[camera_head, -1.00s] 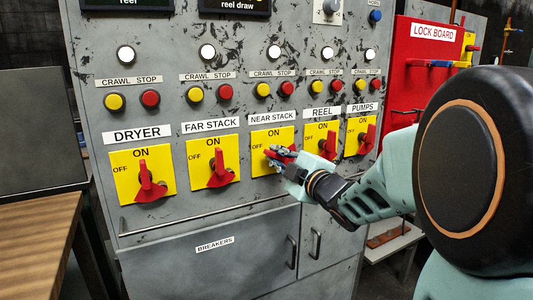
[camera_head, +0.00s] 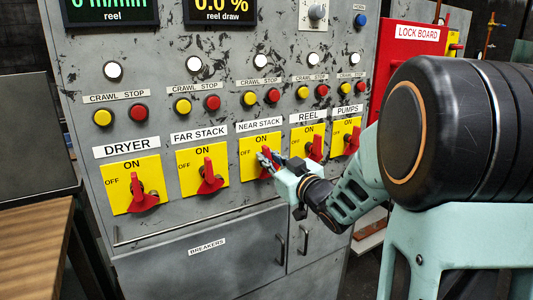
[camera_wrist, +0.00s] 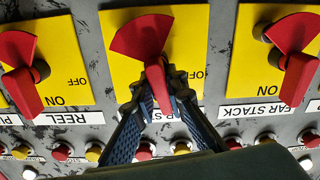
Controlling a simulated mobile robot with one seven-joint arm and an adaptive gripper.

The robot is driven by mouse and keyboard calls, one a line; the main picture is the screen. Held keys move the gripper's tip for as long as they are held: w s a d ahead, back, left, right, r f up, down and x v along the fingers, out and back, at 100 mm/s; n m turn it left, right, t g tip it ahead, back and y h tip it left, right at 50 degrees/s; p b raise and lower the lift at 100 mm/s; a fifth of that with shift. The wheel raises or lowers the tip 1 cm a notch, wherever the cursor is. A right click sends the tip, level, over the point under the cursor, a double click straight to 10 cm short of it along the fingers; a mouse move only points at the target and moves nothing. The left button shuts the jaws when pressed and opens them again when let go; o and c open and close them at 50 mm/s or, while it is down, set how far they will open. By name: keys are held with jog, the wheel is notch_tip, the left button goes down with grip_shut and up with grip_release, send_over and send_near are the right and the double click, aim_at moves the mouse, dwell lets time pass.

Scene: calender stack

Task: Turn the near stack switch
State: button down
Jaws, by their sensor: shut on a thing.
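The near stack switch is a red handle (camera_wrist: 152,58) with a fan-shaped red base on a yellow plate (camera_head: 249,146). In the head view its red handle (camera_head: 264,152) stands roughly upright, its top towards the ON mark. My gripper (camera_head: 268,162) covers its lower right part. In the wrist view, which is upside down, my gripper (camera_wrist: 160,88) has its two blue-grey fingers closed on either side of the handle's end. The handle points down the picture, towards the plate's ON side. The ON word is hidden there; OFF shows at the right.
The far stack switch (camera_head: 210,178) and dryer switch (camera_head: 143,198) are left of my gripper. The reel switch (camera_head: 315,147) and pumps switch (camera_head: 352,140) are close on its right. Crawl and stop buttons sit above. A rail (camera_head: 200,222) runs below the switches.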

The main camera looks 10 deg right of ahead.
jog(key=shift+d+m+p, duration=0.15)
jog(key=shift+m+p, duration=0.35)
jog(key=shift+m, duration=0.6)
jog(key=shift+w, duration=0.1)
jog(key=c, duration=1.9)
grip_release()
jog(key=shift+c, duration=0.2)
jog(key=v, duration=1.2)
jog(key=shift+r, duration=0.1)
